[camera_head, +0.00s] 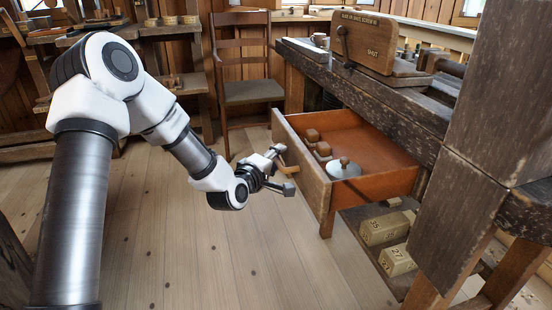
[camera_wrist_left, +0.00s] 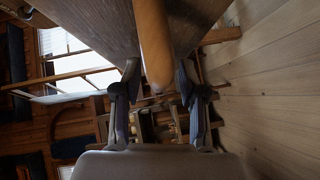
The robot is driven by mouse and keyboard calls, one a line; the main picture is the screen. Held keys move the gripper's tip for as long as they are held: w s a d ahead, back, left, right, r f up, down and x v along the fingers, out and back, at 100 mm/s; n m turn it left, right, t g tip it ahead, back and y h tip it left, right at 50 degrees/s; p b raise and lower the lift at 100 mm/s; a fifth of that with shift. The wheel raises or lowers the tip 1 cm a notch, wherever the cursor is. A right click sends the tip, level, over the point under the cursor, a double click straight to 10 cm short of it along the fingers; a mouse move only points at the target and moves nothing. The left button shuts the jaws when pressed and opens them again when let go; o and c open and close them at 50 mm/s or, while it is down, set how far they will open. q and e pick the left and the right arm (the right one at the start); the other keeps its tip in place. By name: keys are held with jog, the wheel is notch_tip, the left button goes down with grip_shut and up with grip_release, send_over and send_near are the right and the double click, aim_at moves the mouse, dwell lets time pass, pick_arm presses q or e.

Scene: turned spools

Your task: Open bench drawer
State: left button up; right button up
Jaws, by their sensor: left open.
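The bench drawer (camera_head: 317,190) stands pulled out from under the dark wooden bench, its reddish-brown inside showing. Small brown wooden pieces and a round pale lidded piece with a knob (camera_head: 344,168) lie in it. The drawer's light wooden handle (camera_head: 288,169) sticks out from its front. My left gripper (camera_head: 283,170) is at this handle, its fingers open on either side of it. In the left wrist view the handle (camera_wrist_left: 153,45) runs down between the two spread fingers (camera_wrist_left: 159,98), with gaps showing beside it. My right gripper is not in view.
Numbered wooden blocks (camera_head: 384,228) sit on a low shelf under the drawer. A wooden box marked "SHUT" (camera_head: 362,42) stands on the bench top. A chair (camera_head: 250,90) is behind. The plank floor (camera_head: 190,240) in front of the drawer is clear.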

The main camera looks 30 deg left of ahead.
pick_arm(q)
jog(key=s+d+r, duration=0.1)
jog(key=s, duration=1)
jog(key=shift+s+r, duration=0.35)
jog(key=s+d+f+m+g+h, duration=0.1)
jog(key=s+d+f+m+g, duration=0.1)
jog(key=f, duration=0.5)
jog(key=s+d+f+m+g, duration=0.2)
jog(key=d+f+g, duration=0.1)
jog(key=f, duration=0.5)
jog(key=s+d+f+m+g+h, duration=0.1)
jog(key=s+d+f+m+g, duration=0.1)
jog(key=f, duration=0.5)
jog(key=s+d+f+m+g, duration=0.3)
jog(key=s+f+m+g, duration=0.2)
jog(key=s+f, duration=0.4)
jog(key=s+d+f+m+g, duration=0.4)
jog(key=s+f, duration=0.3)
jog(key=s, duration=0.4)
notch_tip(320, 180, up, 32)
jog(key=m+p, duration=0.1)
jog(key=p, duration=3)
jog(key=shift+w+a+m+y, duration=0.2)
jog(key=shift+a+m+y, duration=0.1)
jog(key=shift+a+m, duration=0.15)
